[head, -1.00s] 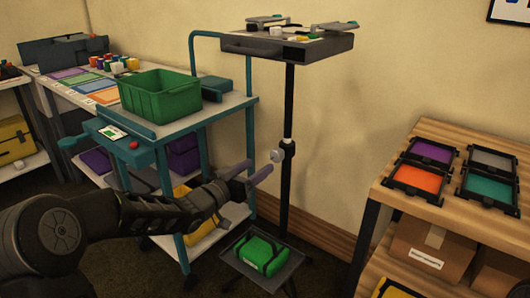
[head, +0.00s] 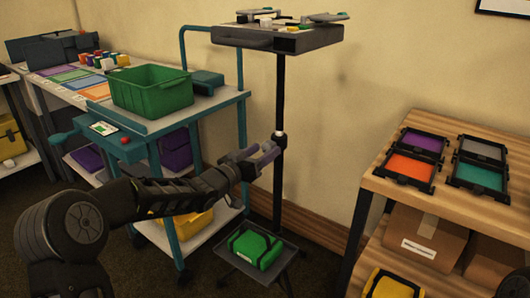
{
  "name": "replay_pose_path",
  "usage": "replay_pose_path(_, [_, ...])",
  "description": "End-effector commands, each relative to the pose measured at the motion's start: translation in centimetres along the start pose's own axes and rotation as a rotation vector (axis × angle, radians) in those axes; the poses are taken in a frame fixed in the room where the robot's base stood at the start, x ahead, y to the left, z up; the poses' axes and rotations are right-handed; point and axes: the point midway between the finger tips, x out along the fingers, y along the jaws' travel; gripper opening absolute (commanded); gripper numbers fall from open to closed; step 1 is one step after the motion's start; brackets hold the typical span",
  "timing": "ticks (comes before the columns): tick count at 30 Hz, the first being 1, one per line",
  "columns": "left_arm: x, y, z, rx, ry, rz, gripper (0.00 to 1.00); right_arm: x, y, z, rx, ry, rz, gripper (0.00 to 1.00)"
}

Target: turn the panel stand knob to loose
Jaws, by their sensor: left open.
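The panel stand (head: 279,95) is a dark upright pole with a shallow grey tray (head: 276,38) on top and a low tray (head: 278,275) near the floor. My left gripper (head: 267,153), with purple-grey fingers, is open at the pole's left side, at the height of the clamp (head: 279,140). The stand's knob is not clearly visible; the fingers cover the place beside the clamp. I cannot tell whether they touch it. My right gripper is not in view.
A teal cart (head: 160,128) with a green crate (head: 151,89) stands left of the pole, close behind my left arm. A wooden shelf (head: 455,205) with coloured panels stands at the right.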

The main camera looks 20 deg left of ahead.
Motion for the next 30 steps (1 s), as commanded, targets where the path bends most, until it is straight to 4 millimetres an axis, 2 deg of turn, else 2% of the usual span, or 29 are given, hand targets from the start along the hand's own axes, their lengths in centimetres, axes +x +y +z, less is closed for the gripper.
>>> replay_pose_path(4, [1.13,0.07,0.02,0.0,0.001,0.001,0.59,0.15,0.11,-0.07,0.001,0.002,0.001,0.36])
replay_pose_path(12, [1.23,0.04,0.0,0.0,0.0,0.0,0.59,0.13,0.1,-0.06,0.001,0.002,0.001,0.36])
replay_pose_path(30, [1.2,0.02,0.0,0.0,0.0,0.0,0.1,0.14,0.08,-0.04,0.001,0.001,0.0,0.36])
